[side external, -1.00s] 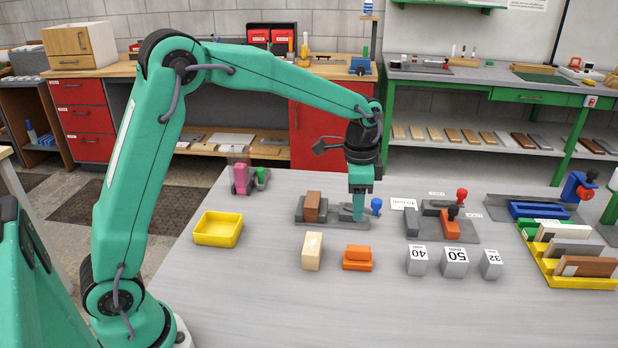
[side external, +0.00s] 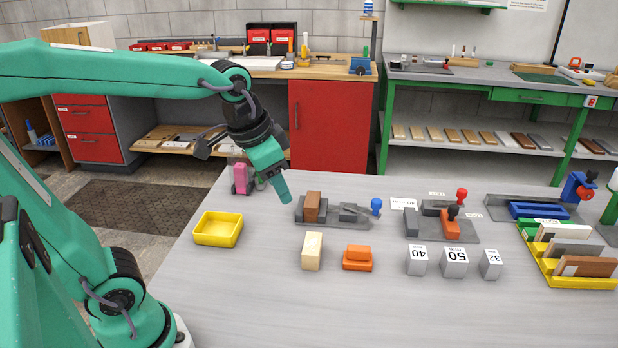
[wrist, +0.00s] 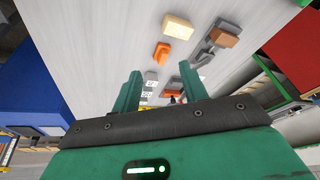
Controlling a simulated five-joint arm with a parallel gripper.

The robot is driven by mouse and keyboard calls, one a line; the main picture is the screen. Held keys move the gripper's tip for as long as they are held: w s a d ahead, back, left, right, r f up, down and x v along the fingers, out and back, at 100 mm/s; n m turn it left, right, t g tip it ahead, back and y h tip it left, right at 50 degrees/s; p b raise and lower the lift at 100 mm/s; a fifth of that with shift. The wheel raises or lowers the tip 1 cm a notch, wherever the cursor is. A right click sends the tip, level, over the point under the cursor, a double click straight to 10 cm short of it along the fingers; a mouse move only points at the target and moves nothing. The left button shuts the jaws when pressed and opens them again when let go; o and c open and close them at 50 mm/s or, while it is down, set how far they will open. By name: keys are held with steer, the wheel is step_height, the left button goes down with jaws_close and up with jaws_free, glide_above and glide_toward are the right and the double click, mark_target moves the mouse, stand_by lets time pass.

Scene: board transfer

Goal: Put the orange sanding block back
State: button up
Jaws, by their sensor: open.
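The orange sanding block (side external: 357,258), a low two-tier piece, lies on the grey table right of a cream block (side external: 312,251). It also shows in the wrist view (wrist: 161,54), beyond my fingers. My gripper (side external: 285,197) is tilted in the air, left of the grey fixture and well apart from the orange block. In the wrist view its two fingers (wrist: 160,75) are spread with nothing between them.
A grey fixture (side external: 334,220) with a blue knob holds a brown block (side external: 313,206). A yellow tray (side external: 218,230) stands empty at left. Several numbered grey blocks (side external: 454,262), a second fixture (side external: 425,229) and a yellow rack (side external: 570,284) stand right. The front table is clear.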

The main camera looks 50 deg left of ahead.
steer(key=s+f+n+t, duration=0.1)
steer(key=s+n, duration=0.1)
steer(key=s, duration=0.5)
steer(key=shift+s+a+f+n+t, duration=0.25)
steer(key=shift+s+a+n+t, duration=0.05)
steer(key=shift+a, duration=0.1)
